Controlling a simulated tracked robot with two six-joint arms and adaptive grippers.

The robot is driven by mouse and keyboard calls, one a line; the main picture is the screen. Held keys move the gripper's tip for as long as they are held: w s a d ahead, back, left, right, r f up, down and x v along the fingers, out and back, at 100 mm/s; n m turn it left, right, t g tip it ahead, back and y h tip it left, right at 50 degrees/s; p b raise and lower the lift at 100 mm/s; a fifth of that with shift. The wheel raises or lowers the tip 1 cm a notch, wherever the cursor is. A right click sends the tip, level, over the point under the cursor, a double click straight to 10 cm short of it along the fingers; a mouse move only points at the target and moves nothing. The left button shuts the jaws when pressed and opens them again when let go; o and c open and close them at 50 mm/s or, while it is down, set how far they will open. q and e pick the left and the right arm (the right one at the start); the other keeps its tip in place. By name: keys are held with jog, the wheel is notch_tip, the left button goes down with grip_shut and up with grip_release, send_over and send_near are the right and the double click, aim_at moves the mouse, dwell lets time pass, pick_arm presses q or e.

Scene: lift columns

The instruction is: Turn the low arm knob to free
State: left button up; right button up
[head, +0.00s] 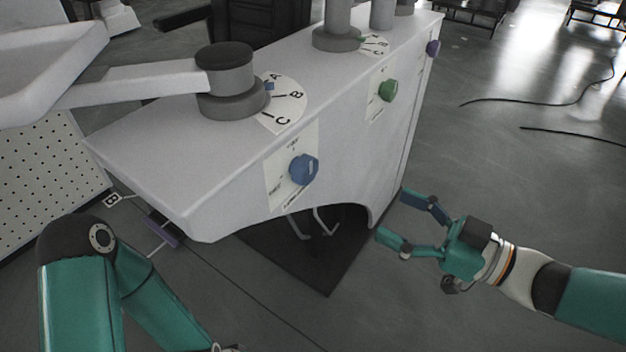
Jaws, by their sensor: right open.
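A blue knob (304,169) sits on a white label plate on the front face of the white cabinet (215,172). A green knob (388,90) and a purple knob (433,47) sit farther along the same face. The label words are too small to read, so I cannot tell the knobs' settings or which is named for the low arm. My right gripper (391,211) is open and empty, right of and below the blue knob, apart from the cabinet. My left arm comes in at the lower left; its gripper is out of view.
A pale swing arm (140,84) reaches left from a grey post (228,82) beside a dial marked A, B, C (284,104). Another post (337,30) stands behind. Black cables (540,100) lie on the floor at right. The floor around my right gripper is clear.

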aim_at(311, 173)
jog(key=b+x, duration=0.3)
jog(key=x, duration=1.1)
jog(key=shift+w+a+f, duration=0.1)
jog(key=shift+w+a, duration=0.1)
jog(key=shift+w, duration=0.05)
jog(key=shift+b+x, duration=0.35)
jog(key=shift+x, duration=0.4)
jog(key=c, duration=1.1)
jog(key=shift+c, duration=0.2)
